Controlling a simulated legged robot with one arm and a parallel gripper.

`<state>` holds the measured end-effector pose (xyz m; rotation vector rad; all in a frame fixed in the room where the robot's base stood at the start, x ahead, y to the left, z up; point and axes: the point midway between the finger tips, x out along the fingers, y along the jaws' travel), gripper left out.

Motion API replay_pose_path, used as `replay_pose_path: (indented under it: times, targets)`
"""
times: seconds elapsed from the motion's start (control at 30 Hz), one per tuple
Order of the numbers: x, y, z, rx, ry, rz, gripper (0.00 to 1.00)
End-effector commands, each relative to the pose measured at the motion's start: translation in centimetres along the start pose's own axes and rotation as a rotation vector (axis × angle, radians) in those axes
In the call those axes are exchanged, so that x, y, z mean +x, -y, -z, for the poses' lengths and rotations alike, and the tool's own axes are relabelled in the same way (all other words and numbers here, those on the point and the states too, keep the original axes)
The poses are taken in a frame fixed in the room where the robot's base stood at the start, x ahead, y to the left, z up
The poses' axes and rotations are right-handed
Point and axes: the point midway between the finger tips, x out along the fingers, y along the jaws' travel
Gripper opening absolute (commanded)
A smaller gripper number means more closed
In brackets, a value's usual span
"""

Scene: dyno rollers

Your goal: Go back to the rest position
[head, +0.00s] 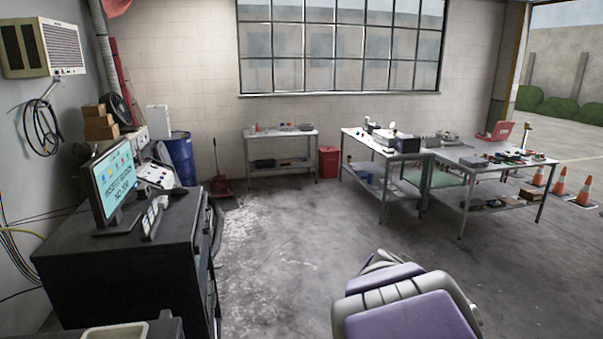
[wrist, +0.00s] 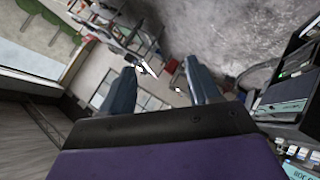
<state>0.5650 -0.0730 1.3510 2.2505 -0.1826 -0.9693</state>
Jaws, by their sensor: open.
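My gripper (wrist: 160,66) shows in the wrist view with its two grey-blue fingers wide apart. It is open, and nothing is held between the fingers. The floor and distant work tables show beyond the gap. The wrist view is tilted, so the room appears rotated. In the head view, purple and grey parts of my own arm or body show at the bottom right of centre. My fingertips cannot be made out in the head view.
A black cabinet (head: 125,262) with a monitor (head: 115,183) stands at the left. Metal work tables (head: 487,167) with tools stand at the back right, a smaller one (head: 283,138) under the window. Orange cones (head: 560,187) stand at the right. The middle floor (head: 300,235) is clear.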

Motion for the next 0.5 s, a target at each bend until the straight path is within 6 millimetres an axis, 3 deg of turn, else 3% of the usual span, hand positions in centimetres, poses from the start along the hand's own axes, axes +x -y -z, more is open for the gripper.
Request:
replay_pose_path:
  times: [0.03,0.1,0.2,0.4,0.5]
  targets:
    - [-0.7,0.0,-3.5,0.064,0.073,-0.005,0.61]
    - [-2.2,0.4,-8.1,0.138,0.186,0.006,0.61]
    - [-4.6,2.6,-14.3,0.228,0.344,0.061,0.61]
    - [-10.6,10.2,-24.1,0.339,0.617,0.267,0.61]
    - [-14.0,14.2,-27.3,0.359,0.720,0.392,0.61]
